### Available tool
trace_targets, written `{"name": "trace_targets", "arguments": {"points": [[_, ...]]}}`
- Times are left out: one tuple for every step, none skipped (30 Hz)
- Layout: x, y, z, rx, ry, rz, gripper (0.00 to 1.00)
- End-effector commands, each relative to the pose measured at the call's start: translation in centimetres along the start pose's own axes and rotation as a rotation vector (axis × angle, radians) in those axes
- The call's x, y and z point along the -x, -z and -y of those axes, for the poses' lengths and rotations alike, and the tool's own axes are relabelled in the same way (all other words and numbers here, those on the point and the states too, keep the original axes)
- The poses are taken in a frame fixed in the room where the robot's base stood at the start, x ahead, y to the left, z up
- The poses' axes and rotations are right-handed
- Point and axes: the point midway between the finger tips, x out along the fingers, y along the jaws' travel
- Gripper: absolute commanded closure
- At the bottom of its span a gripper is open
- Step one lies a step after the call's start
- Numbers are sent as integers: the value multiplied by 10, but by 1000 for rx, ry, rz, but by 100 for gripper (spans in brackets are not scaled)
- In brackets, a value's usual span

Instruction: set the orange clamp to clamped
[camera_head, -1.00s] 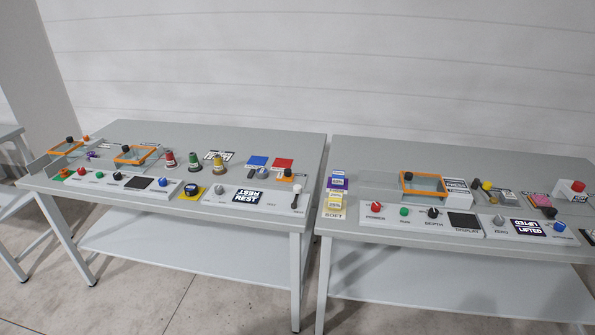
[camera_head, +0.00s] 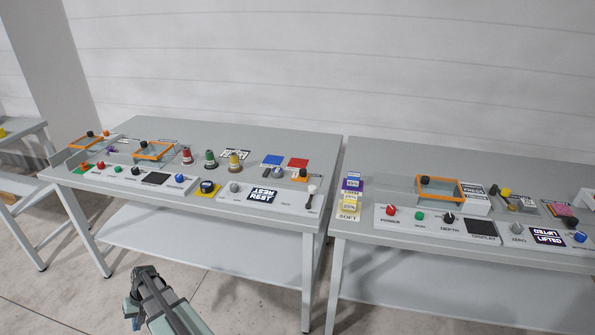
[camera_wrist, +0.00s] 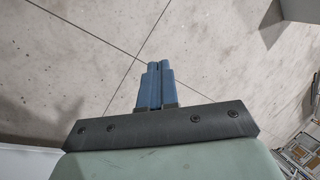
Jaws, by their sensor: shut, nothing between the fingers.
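Several orange parts show in the head view, and I cannot tell for sure which is the clamp. A small orange piece with a black knob (camera_head: 303,176) sits at the right end of the left bench. Orange frames with black knobs stand at the left bench's far left (camera_head: 86,142), beside that (camera_head: 153,151), and on the right bench (camera_head: 440,188). My gripper (camera_head: 131,310) hangs low in front of the left bench, apart from all of these. In the wrist view its blue fingers (camera_wrist: 154,68) are shut and empty over bare floor.
The left bench (camera_head: 290,150) carries knobs, red, green and yellow cones, and blue and red pads. A narrow gap separates the benches. Concrete floor is open in front.

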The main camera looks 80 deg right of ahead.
Motion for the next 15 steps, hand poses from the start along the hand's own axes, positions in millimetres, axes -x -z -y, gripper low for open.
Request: {"name": "trace_targets", "arguments": {"points": [[15, 21, -4, -17, 18, -31, 100], [25, 31, -6, -26, 28, -48, 100], [36, 43, -8, -39, 43, -70, 100], [46, 53, -10, -48, 54, -87, 100], [56, 62, -13, -56, 64, -104, 100], [69, 74, -16, -68, 78, -126, 100], [80, 84, -18, -76, 88, -144, 100], [90, 92, -22, -85, 97, -160, 100], [105, 104, -25, -96, 111, -184, 100], [115, 112, -28, -104, 121, -201, 100], [126, 121, -32, -112, 130, -219, 100], [142, 132, -36, -122, 144, -242, 100], [153, 139, -40, -130, 153, -259, 100], [166, 147, -44, -137, 161, -277, 100], [181, 157, -49, -147, 174, -301, 100]]}}
